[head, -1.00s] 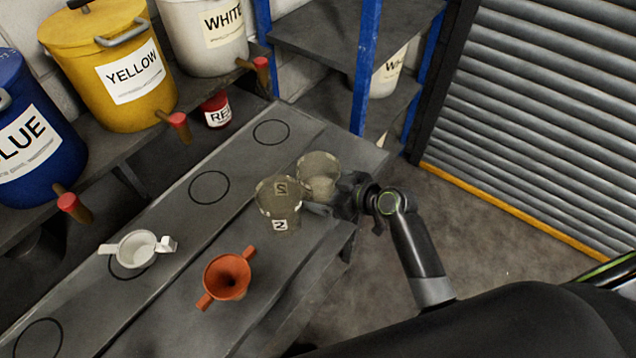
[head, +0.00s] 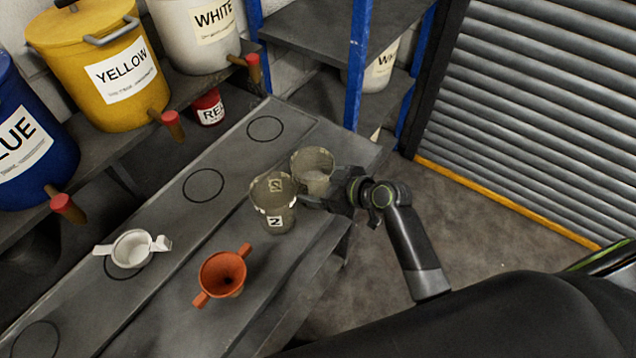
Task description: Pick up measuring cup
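Two clear, greyish measuring cups stand close together near the right end of the bench. The nearer measuring cup (head: 273,207) bears a label "2". The farther measuring cup (head: 313,166) is behind it and to the right, with something pale seen in its lower part. My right gripper (head: 318,202) comes in from the right, low beside the farther cup and just right of the nearer one. Its fingers are dark and partly hidden, so I cannot tell their opening or whether they touch a cup. My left gripper is not in view.
An orange funnel (head: 222,274) and a white strainer-like cup (head: 132,249) stand on the bench (head: 170,277). Blue (head: 28,140), yellow (head: 100,65) and white (head: 198,32) buckets with taps line the back shelf. A blue-posted rack (head: 357,65) stands beyond the bench.

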